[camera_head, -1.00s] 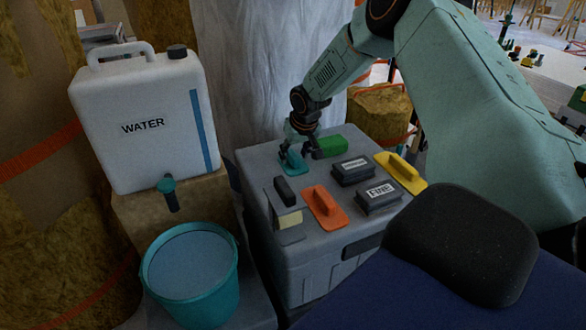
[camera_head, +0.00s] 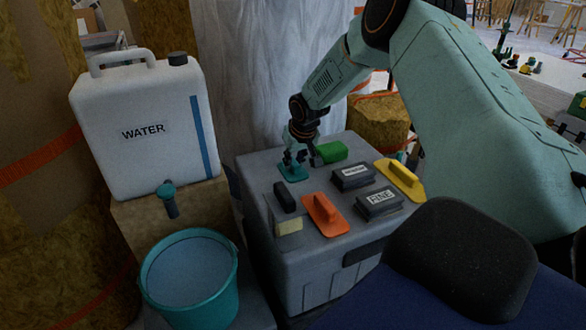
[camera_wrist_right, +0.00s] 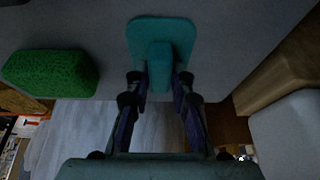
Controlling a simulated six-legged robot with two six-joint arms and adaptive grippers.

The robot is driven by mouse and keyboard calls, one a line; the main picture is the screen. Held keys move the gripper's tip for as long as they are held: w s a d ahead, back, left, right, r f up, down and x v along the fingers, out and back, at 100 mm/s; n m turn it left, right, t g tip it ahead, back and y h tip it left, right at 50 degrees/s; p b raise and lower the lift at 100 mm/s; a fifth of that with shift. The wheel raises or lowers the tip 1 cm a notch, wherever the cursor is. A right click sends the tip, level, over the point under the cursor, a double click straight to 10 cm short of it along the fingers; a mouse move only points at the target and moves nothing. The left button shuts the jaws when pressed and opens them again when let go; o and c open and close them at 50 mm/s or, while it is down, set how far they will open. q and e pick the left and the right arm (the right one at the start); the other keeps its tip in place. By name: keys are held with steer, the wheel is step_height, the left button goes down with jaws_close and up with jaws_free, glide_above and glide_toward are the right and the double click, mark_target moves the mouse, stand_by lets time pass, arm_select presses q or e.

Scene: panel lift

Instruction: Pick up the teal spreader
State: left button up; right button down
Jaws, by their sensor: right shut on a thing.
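The teal spreader (camera_head: 292,173) lies on the top of the grey box, near its back left part. Its flat plate and raised handle show in the right wrist view (camera_wrist_right: 160,38). My right gripper (camera_head: 297,160) is over the spreader from above. In the right wrist view its two fingers (camera_wrist_right: 160,84) are on either side of the handle, shut on it. The plate looks to be still at the box top; I cannot tell any gap. My left gripper is not in view.
On the grey box (camera_head: 262,222) are a green sponge (camera_head: 332,151), an orange float (camera_head: 326,214), a yellow float (camera_head: 401,178), two dark labelled blocks (camera_head: 379,203) and a scraper (camera_head: 288,226). A water can (camera_head: 145,130) and teal bucket (camera_head: 190,275) stand at left.

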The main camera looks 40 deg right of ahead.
mark_target(294, 162)
stand_by(0.3)
step_height(294, 162, up, 10)
steer(key=p, duration=0.5)
steer(key=c, duration=1.7)
jaws_free()
jaws_close()
